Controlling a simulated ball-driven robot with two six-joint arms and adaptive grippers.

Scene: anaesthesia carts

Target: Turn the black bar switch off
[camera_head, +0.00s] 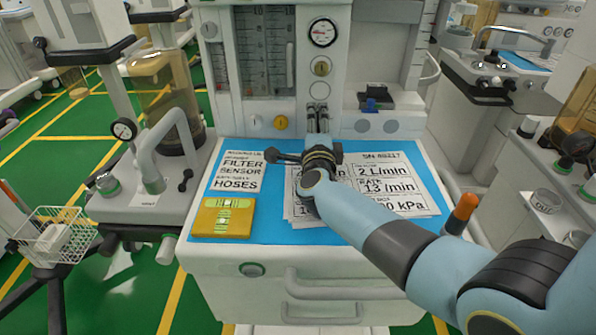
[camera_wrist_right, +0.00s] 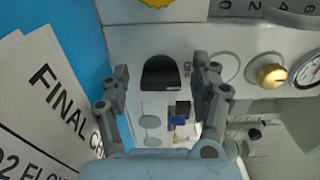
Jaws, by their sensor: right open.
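The black bar switch (camera_wrist_right: 160,74) is on the white front panel of the machine in the right wrist view. My right gripper (camera_head: 318,118) is open in front of the panel. In the right wrist view its two fingers stand on either side of the switch, with gaps between. I cannot tell how far the fingertips are from the panel. In the head view the gripper hides the switch. My left gripper is not in view.
A gold knob (camera_head: 321,66) and a round gauge (camera_head: 322,32) sit above on the panel, a yellow knob (camera_head: 281,122) to the left. Printed sheets (camera_head: 395,185) and a yellow box (camera_head: 223,217) lie on the blue worktop (camera_head: 275,232) below. Other carts stand on both sides.

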